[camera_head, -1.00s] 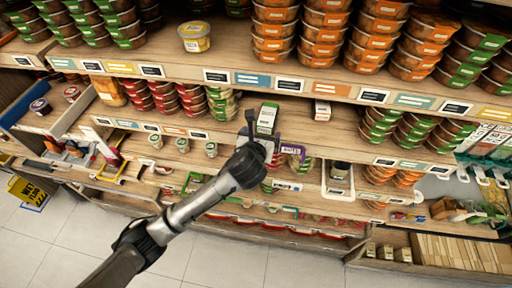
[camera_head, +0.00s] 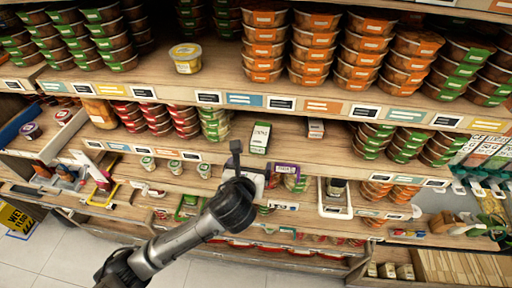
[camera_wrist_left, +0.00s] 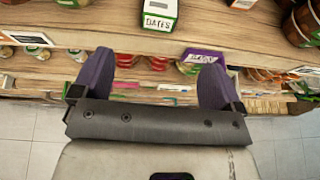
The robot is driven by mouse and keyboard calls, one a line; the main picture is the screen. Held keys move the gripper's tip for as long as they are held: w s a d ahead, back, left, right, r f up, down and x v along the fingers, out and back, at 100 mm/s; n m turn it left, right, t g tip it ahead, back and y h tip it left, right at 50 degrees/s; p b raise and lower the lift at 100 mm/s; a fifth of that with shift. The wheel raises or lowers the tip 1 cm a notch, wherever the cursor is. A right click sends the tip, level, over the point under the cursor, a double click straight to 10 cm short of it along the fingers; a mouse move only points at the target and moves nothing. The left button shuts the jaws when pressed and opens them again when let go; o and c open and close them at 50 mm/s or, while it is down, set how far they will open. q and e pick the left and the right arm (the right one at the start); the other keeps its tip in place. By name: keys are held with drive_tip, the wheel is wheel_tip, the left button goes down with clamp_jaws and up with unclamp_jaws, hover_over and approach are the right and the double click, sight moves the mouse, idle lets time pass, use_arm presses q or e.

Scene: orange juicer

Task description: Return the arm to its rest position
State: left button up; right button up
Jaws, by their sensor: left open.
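My left gripper (camera_head: 250,168) is in front of the middle shelves in the head view, with its arm coming up from the bottom left. In the left wrist view its two dark fingers (camera_wrist_left: 155,75) are spread apart with nothing between them. A white and green box of dates (camera_head: 260,137) stands on the shelf just beyond and above the gripper, apart from it. The box also shows at the top of the left wrist view (camera_wrist_left: 159,15). My right gripper is not in view.
Stacked orange-labelled tubs (camera_head: 316,45) fill the upper shelf, with a yellow tub (camera_head: 186,58) to their left. Small cups (camera_head: 175,166) and a white tray (camera_head: 335,204) sit lower. A yellow floor sign (camera_head: 18,218) stands at the left. Tiled floor (camera_head: 60,262) lies in front.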

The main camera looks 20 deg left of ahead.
use_arm(q)
drive_tip(key=s+a+r+n+g+h, duration=0.1)
drive_tip(key=s+a+n, duration=0.15)
drive_tip(key=n, duration=1.15)
drive_tip(key=s+a+r+n, duration=0.15)
drive_tip(key=s+n, duration=0.25)
drive_tip(key=n, duration=1.1)
drive_tip(key=s+a+f+n+g, duration=0.2)
drive_tip(key=s+f+g, duration=0.2)
drive_tip(key=s+f, duration=0.8)
drive_tip(key=s+a+f+n+g, duration=0.2)
drive_tip(key=s+f+g, duration=0.2)
drive_tip(key=s+f, duration=0.8)
drive_tip(key=s, duration=0.4)
drive_tip(key=shift+a+f+g, duration=0.3)
drive_tip(key=shift+a+g, duration=0.05)
drive_tip(key=shift+g, duration=0.05)
